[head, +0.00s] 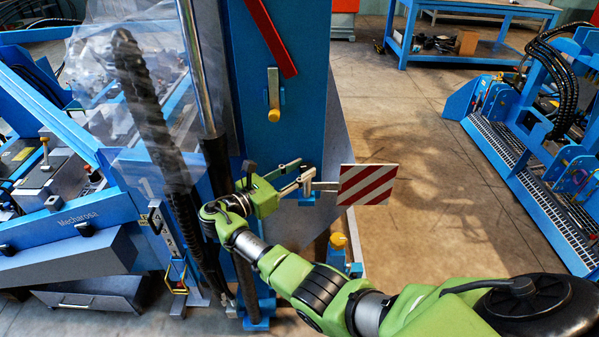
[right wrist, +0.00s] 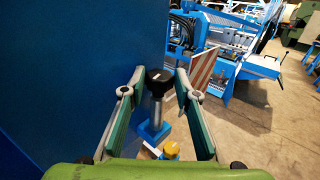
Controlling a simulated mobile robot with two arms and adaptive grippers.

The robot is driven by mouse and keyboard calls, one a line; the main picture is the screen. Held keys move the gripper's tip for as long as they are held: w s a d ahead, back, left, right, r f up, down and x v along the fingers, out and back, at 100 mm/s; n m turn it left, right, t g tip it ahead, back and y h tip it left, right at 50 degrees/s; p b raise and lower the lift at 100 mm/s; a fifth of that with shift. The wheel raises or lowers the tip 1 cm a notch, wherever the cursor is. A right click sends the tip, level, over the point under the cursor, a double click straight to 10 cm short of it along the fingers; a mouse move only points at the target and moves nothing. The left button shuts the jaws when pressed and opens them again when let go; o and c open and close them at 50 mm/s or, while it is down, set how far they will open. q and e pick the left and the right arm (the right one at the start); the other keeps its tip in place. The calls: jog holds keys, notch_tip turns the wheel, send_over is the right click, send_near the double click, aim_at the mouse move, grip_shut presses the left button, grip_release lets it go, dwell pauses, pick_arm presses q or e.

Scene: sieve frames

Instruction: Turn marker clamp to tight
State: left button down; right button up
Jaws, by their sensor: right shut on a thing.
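The marker, a plate with red and white diagonal stripes (head: 367,184), sticks out to the right of the blue column in the head view. It also shows behind the right finger in the right wrist view (right wrist: 203,66). The marker clamp has a black knob (right wrist: 158,77) on a metal stem above a blue block (right wrist: 153,131). My right gripper (head: 301,174) is at the column, just left of the marker. In the right wrist view its fingers (right wrist: 160,80) are on both sides of the knob, shut on it. The knob is mostly hidden in the head view. My left gripper is not in view.
The blue column (head: 283,130) stands close beside my right gripper. It carries a red bar (head: 270,38) and a yellow-tipped handle (head: 273,98) above. A yellow knob (head: 338,241) sits below the marker. Open floor (head: 440,210) lies to the right.

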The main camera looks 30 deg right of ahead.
jog(key=shift+r, duration=0.1)
jog(key=o, duration=1.1)
jog(key=s+a, duration=0.1)
jog(key=a, duration=0.6)
jog(key=shift+s+a, duration=0.15)
jog(key=shift+a, duration=0.25)
